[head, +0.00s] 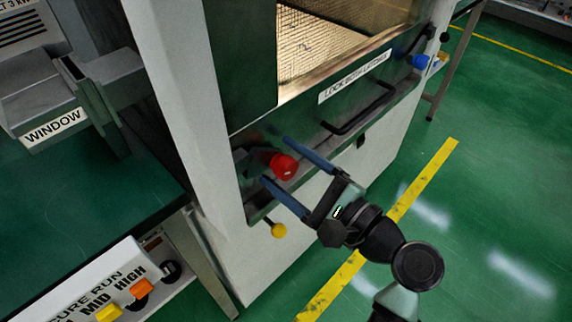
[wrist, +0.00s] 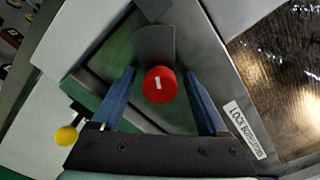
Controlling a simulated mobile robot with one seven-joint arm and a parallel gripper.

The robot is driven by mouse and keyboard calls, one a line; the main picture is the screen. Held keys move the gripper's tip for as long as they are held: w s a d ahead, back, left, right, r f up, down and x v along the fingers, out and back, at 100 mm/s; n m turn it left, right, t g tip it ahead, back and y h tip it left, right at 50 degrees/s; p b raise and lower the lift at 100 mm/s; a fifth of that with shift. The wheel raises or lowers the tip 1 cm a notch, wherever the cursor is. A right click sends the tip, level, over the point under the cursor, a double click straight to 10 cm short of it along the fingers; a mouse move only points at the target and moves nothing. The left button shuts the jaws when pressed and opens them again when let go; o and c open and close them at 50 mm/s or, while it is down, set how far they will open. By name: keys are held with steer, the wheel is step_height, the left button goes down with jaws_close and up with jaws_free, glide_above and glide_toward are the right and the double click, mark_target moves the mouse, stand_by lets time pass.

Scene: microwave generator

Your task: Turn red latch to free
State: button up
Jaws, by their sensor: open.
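The red latch (head: 284,166) is a round red knob at the lower left of the cabinet's dark door panel. In the wrist view the red latch (wrist: 160,84) has a short white mark on its face and a dark plate behind it. My gripper (head: 276,160) is open, with one blue finger on each side of the knob. In the wrist view the fingers of my gripper (wrist: 162,85) show a gap on both sides of the knob. I cannot tell exactly how deep the fingertips reach past it.
A yellow knob (head: 279,230) hangs just below my fingers. A black handle (head: 360,108) and a "LOCK BOTH LATCHES" label (head: 354,77) are on the door. A blue knob (head: 420,61) sits at the right end. A green bench (head: 80,200) stands left; open floor lies right.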

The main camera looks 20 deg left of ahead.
jaws_close()
steer(key=shift+n, duration=0.7)
stand_by(0.3)
steer(key=n, duration=0.3)
steer(key=n+b, duration=0.1)
steer(key=n, duration=0.3)
steer(key=shift+f+b, duration=0.15)
steer(key=shift+b, duration=0.25)
steer(key=n+b, duration=0.3)
steer(key=n, duration=0.2)
steer(key=shift+f, duration=0.1)
steer(key=shift+n+b, duration=1.4)
steer(key=shift+n, duration=0.5)
steer(key=shift+n+b, duration=0.3)
steer(key=shift+n, duration=0.2)
